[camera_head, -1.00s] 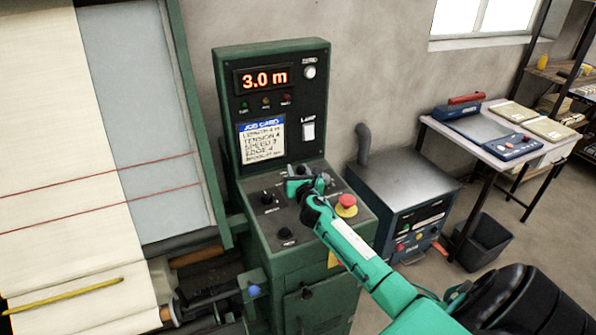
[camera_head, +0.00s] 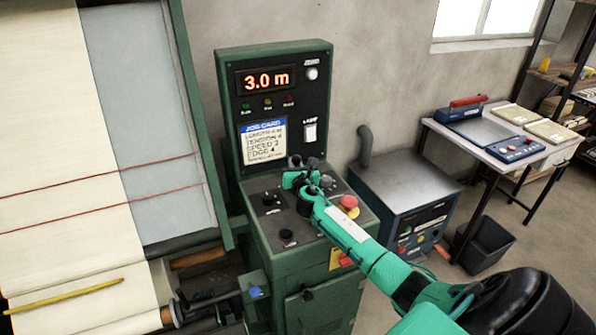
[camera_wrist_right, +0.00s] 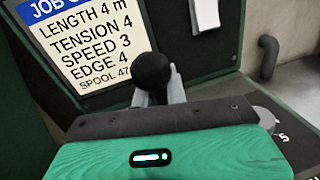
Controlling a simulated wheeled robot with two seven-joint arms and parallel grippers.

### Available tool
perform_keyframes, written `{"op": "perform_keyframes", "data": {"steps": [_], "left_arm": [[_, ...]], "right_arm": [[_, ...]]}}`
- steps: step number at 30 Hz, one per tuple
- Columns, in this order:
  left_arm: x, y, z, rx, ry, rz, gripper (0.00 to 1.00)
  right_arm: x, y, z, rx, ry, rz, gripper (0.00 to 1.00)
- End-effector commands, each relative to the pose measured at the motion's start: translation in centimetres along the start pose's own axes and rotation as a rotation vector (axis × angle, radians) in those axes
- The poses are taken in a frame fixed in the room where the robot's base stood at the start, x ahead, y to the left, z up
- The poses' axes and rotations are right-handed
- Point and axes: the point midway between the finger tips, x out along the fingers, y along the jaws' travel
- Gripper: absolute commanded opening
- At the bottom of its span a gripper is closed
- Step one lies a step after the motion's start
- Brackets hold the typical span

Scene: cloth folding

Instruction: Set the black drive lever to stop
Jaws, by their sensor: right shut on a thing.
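The black drive lever shows its round black knob (camera_wrist_right: 153,72) in the right wrist view, in front of the job card. My right gripper (camera_wrist_right: 160,90) has its pale fingers on both sides just below the knob and is shut on the lever. In the head view my right gripper (camera_head: 303,168) is at the back of the sloping control panel (camera_head: 262,222), close to the upright face. The gripper hides the lever's shaft, its slot and any stop mark. My left gripper is not in view.
The red emergency button (camera_head: 349,202) sits close to the right of my arm. Black dials (camera_head: 269,199) lie left of it. The upright panel holds a 3.0 m display (camera_head: 265,80), the job card (camera_head: 264,140) and a white lamp switch (camera_head: 310,132).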

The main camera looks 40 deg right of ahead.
Motion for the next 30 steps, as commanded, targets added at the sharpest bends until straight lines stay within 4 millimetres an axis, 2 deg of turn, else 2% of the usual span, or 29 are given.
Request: {"op": "perform_keyframes", "data": {"steps": [11,12,15,25,30], "left_arm": [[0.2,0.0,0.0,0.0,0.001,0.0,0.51],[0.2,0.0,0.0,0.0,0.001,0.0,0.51],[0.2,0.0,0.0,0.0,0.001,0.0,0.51],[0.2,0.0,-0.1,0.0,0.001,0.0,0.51],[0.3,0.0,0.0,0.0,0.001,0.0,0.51]], "right_arm": [[0.4,0.1,-0.3,0.004,0.003,0.0,0.0],[0.4,0.1,-0.3,0.004,0.004,0.0,0.19],[0.4,0.1,-0.3,0.003,0.004,0.0,0.36],[0.1,0.1,-0.4,0.002,0.005,0.0,0.36],[-1.4,0.1,-0.5,0.0,0.004,0.001,0.36]]}}
